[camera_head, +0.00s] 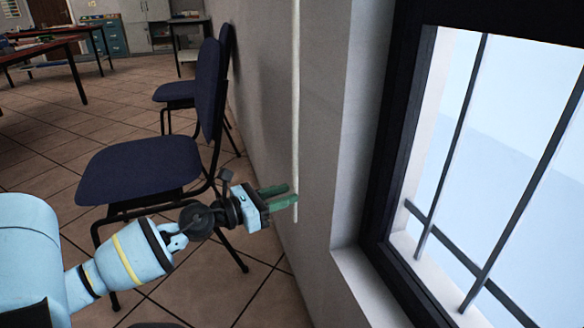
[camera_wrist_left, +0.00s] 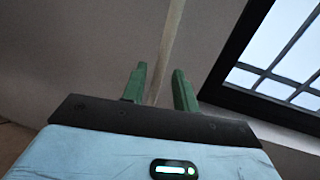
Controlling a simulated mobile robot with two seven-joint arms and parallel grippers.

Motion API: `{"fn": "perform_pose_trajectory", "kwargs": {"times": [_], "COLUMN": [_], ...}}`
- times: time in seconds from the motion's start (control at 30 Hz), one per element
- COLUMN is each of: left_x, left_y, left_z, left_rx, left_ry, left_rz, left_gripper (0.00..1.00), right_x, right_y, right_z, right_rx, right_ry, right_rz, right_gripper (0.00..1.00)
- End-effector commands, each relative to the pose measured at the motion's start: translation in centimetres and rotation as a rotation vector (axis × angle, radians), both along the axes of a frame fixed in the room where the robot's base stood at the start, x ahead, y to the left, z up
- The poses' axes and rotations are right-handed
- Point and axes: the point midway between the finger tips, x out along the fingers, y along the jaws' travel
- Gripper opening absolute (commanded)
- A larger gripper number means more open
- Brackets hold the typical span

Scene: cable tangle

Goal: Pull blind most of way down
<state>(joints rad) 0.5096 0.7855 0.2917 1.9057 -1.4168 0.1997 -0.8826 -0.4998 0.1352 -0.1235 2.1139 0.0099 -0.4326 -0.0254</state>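A pale cord (camera_head: 296,100) hangs straight down along the wall to the left of the window, and its lower end shows just below my left gripper. My left gripper (camera_head: 285,195) has green fingers and is at the cord near its lower end. In the left wrist view the fingers (camera_wrist_left: 160,88) are apart, and the cord (camera_wrist_left: 172,45) passes into the gap between them, with no visible grip on it. The blind itself cannot be made out; a dark band (camera_head: 510,18) lies across the window's top. My right gripper is not in view.
The window (camera_head: 500,150) has a dark frame, bars and a pale sill (camera_head: 370,290) at right. A dark blue chair (camera_head: 140,165) stands close behind my left arm, with another chair beyond. Tables and cabinets stand far at left.

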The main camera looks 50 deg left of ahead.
Motion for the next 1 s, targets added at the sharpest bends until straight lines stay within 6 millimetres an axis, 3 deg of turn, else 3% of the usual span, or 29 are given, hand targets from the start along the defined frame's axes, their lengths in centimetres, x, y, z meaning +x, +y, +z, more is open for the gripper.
{"fn": "perform_pose_trajectory", "kwargs": {"times": [0.33, 1.0], "left_x": [-3.9, -4.3], "left_y": [0.8, 0.9], "left_z": [0.0, 0.0], "left_rx": [-0.002, 0.001], "left_ry": [-0.001, 0.000], "left_rz": [0.002, 0.000], "left_gripper": [0.29, 0.29], "right_x": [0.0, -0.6], "right_y": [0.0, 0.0], "right_z": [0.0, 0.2], "right_rx": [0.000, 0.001], "right_ry": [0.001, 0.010], "right_rz": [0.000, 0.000], "right_gripper": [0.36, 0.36]}}
